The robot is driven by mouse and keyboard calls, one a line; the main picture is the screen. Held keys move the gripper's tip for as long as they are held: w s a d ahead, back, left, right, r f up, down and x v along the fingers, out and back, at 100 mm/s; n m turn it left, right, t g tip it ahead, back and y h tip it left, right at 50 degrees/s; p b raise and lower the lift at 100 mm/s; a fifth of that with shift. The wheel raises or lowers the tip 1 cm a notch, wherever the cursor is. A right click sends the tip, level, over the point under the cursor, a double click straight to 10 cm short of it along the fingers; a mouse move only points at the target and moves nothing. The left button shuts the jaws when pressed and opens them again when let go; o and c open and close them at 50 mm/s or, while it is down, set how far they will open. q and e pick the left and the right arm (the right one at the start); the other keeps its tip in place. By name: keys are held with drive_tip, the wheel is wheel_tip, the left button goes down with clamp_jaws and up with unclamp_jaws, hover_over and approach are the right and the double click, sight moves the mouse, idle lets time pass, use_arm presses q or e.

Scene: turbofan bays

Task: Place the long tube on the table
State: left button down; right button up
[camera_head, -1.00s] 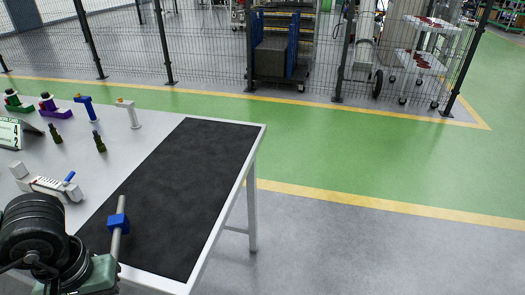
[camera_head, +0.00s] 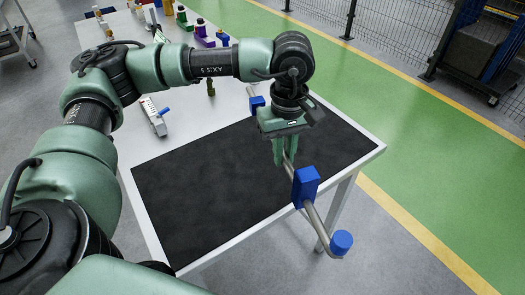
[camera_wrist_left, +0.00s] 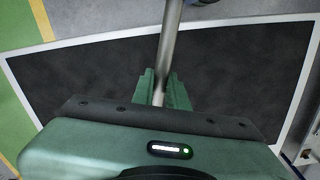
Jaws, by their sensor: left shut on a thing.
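The long tube (camera_head: 313,214) is a thin grey metal pipe with blue blocks along it and a blue cap at its bent near end. My left gripper (camera_head: 285,155) points down and is shut on the tube's middle. The tube slants over the right part of the black mat (camera_head: 215,185) on the white table (camera_head: 185,142), and its capped end sticks out past the table's edge. The left wrist view shows the tube (camera_wrist_left: 169,45) between the green fingers (camera_wrist_left: 160,90), with the mat below. The gap to the mat is hard to judge. My right gripper is not in view.
The mat's left and middle are clear. A wire fence (camera_head: 400,35) stands beyond the green floor.

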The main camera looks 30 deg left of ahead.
use_arm(q)
drive_tip(key=w+a+r+n+p, duration=0.3)
drive_tip(key=w+a+r+n, duration=0.3)
drive_tip(key=n, duration=0.4)
wheel_tip(320, 180, up, 4)
drive_tip(key=n+p, duration=0.2)
drive_tip(key=n, duration=0.9)
hover_over(264, 155)
wheel_tip(264, 155, down, 19)
drive_tip(key=p, duration=0.4)
drive_tip(key=shift+w+r+p, duration=0.1)
drive_tip(key=shift+p, duration=0.25)
drive_tip(key=shift+a+f, duration=0.1)
drive_tip(key=shift+f, duration=0.25)
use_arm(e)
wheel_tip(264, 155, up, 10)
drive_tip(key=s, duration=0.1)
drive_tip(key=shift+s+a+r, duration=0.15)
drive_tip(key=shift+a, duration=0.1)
use_arm(q)
drive_tip(key=shift+f, duration=0.1)
drive_tip(key=c, duration=1.4)
unclamp_jaws()
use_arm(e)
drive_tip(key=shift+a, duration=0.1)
